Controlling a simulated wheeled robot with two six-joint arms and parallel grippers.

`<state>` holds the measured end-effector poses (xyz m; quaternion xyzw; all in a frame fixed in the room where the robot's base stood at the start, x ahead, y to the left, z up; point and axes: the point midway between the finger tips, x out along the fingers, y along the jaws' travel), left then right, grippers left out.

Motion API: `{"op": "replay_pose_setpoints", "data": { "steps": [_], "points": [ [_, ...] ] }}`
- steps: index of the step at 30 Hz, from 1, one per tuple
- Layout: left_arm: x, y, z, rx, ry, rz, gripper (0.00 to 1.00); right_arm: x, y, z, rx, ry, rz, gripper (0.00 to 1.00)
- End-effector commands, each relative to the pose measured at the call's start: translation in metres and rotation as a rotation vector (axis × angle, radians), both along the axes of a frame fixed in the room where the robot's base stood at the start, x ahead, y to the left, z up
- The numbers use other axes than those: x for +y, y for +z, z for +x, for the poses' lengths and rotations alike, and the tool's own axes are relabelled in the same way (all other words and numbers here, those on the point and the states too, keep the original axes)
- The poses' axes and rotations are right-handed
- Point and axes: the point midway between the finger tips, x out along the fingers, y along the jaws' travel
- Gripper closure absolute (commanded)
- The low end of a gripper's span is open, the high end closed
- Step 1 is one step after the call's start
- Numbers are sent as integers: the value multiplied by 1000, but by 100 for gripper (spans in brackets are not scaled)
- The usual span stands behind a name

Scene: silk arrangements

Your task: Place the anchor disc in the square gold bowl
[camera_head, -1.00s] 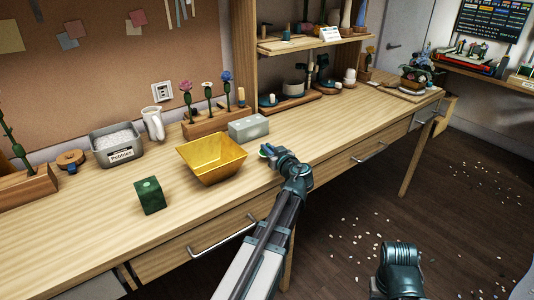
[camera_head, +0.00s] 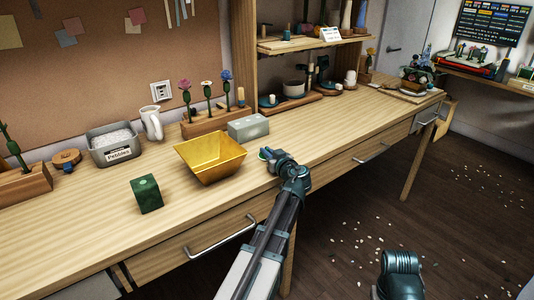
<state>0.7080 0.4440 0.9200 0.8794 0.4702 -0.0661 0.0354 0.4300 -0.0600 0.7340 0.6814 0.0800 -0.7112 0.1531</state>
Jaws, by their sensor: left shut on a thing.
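The square gold bowl (camera_head: 211,160) stands open and upright on the wooden workbench, and it looks empty. My left gripper (camera_head: 268,155) is just right of the bowl, above the bench near its front edge. It is shut on a small pale-green piece, likely the anchor disc (camera_head: 263,156), mostly hidden by the fingers. The gripper and the piece are outside the bowl. A teal part of my right arm shows at the bottom right; its fingers are not visible.
A grey block (camera_head: 248,127), a wooden flower stand (camera_head: 205,124), a white pitcher (camera_head: 152,122) and a pebble tin (camera_head: 116,147) stand behind. The bench (camera_head: 330,145) to the right is clear.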

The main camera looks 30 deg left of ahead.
Motion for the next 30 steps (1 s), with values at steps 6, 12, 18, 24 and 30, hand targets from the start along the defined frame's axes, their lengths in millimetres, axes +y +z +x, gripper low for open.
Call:
{"op": "replay_pose_setpoints", "data": {
  "steps": [6, 12, 18, 24, 30],
  "points": [
    [0, -2, 0, 0, 0, 0, 65, 0, -2, 0, 0, 0, 0, 50],
    [0, -2, 0, 0, 0, 0, 60, 0, -2, 0, 0, 0, 0, 50],
    [-3, -1, -2, 0, -1, 0, 60, 0, -1, 0, 0, 0, 0, 50],
    [-31, 3, -23, 0, -4, 1, 60, 0, 3, 0, 0, 0, 0, 50],
    [-68, 10, -48, 0, -4, 0, 60, 0, 10, 0, 0, 0, 0, 50]
  ]
}}
